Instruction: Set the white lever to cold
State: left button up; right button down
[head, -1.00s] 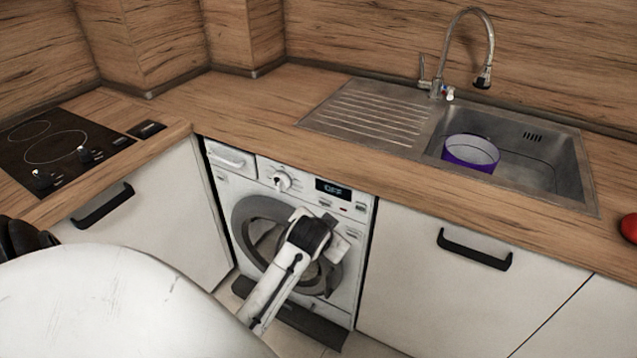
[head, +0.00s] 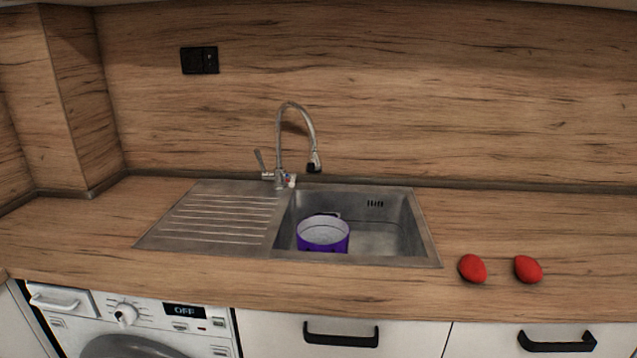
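The steel tap (head: 281,150) stands behind the sink, with a tall curved spout and a dark nozzle. A small white piece (head: 292,181) with a little red beside it sits low on the tap's base and looks like the white lever; it is too small to tell its exact setting. A grey metal handle (head: 260,161) sticks up on the tap's left side. Neither of my grippers shows in the head view now.
A purple pot (head: 323,235) stands in the sink basin (head: 385,236). The ribbed drainer (head: 215,222) is bare. Two red objects (head: 472,269) (head: 528,269) lie on the counter at right. The washing machine (head: 140,318) is below at left. The counter (head: 90,232) left of the drainer is clear.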

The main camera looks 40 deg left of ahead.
aim_at(293, 175)
jog(key=i, duration=0.95)
jog(key=u, duration=2.6)
